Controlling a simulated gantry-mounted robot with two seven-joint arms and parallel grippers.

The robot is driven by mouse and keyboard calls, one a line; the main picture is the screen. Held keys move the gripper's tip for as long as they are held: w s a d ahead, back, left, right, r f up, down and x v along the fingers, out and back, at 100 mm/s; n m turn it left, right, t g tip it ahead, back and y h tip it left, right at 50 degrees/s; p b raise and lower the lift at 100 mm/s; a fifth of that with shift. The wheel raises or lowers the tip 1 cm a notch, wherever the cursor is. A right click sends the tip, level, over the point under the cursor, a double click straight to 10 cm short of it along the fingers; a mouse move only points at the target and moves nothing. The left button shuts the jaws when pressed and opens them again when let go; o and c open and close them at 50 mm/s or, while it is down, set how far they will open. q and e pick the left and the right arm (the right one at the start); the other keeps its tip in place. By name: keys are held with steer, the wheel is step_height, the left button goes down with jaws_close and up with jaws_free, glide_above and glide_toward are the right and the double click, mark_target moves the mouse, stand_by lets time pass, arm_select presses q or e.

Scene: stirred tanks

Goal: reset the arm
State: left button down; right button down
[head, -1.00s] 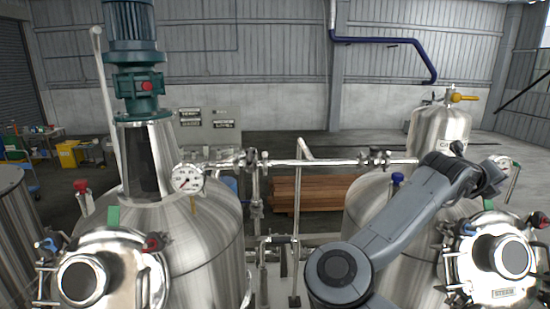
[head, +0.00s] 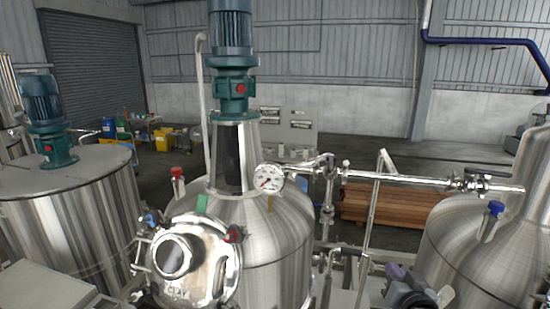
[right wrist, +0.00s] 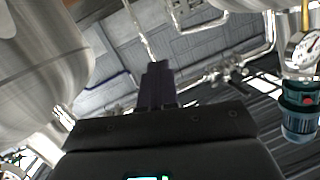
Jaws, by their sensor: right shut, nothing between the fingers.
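My right gripper (right wrist: 157,68) shows in the right wrist view with its two dark fingers shut together and nothing between them. In the head view part of my right arm's end (head: 410,291) shows low at the right, beside the pipes, with most of the arm out of the picture. Whether it touches the pipework there cannot be told. My left arm and gripper are not in view.
A steel tank (head: 265,222) with a green motor (head: 232,65) and pressure gauge (head: 268,178) stands in the middle. Another motor-topped tank (head: 85,205) is at left, a third tank (head: 462,240) at right. A horizontal pipe (head: 400,180) runs between the middle and right tanks.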

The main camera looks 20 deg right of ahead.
steer(key=s+a+f+n+g+y, duration=0.2)
steer(key=s+a+f+n, duration=0.15)
steer(key=a+f, duration=0.35)
steer(key=s+a+f+n+g+y, duration=0.2)
steer(key=s+a+f, duration=0.25)
steer(key=f, duration=0.35)
steer(key=s+a+f+n+g+y, duration=0.1)
steer(key=s+a+f+n+g, duration=0.1)
steer(key=s+a+f, duration=0.3)
steer(key=s+a+f+n+g+y, duration=0.1)
steer(key=s+a+f+g, duration=0.3)
steer(key=s, duration=0.8)
steer(key=a+f+n, duration=0.1)
steer(key=a+f, duration=0.1)
steer(key=a, duration=0.1)
steer(key=shift+s+f+g+y+p, duration=0.2)
steer(key=shift+g+y+p, duration=0.1)
steer(key=shift+y+p, duration=0.1)
